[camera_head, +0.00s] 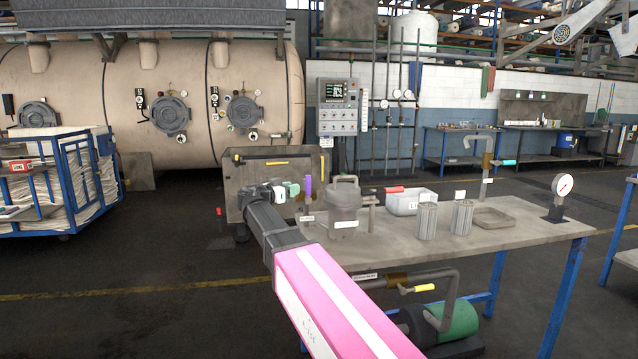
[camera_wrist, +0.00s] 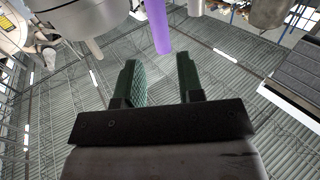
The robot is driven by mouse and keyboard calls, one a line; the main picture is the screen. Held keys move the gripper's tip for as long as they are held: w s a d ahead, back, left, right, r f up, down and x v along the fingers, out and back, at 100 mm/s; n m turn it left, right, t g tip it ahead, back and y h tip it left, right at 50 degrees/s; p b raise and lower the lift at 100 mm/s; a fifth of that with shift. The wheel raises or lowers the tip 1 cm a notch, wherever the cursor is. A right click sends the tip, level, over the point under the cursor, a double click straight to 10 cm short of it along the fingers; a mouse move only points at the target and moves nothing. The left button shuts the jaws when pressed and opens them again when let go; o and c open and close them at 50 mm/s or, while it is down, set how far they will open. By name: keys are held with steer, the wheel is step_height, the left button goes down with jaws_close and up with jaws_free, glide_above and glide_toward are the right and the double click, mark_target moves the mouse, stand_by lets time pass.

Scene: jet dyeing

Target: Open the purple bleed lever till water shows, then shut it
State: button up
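The purple bleed lever (camera_head: 308,187) stands upright beside the grey lidded pot (camera_head: 344,208) on the bench. In the wrist view the lever (camera_wrist: 158,26) hangs from the top edge, beyond my fingertips and between their lines. My gripper (camera_head: 283,192) is left of the lever in the head view. In the wrist view my gripper (camera_wrist: 158,80) has its two dark green fingers apart with nothing between them. The gripper and lever look apart. No water shows, and the bleed outlet is not clear to see.
The bench (camera_head: 425,250) also holds a red-handled valve (camera_head: 388,190), a white tub (camera_head: 410,203), two grey cylinders (camera_head: 462,217) and a pressure gauge (camera_head: 562,186). A yellow-handled valve (camera_head: 424,288) and a green pump motor (camera_head: 455,319) sit below. Open floor lies left.

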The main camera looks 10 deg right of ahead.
mark_target(308, 188)
steer(key=x, duration=1)
steer(key=shift+w+d, duration=0.2)
steer(key=shift+d, duration=0.05)
jaws_close()
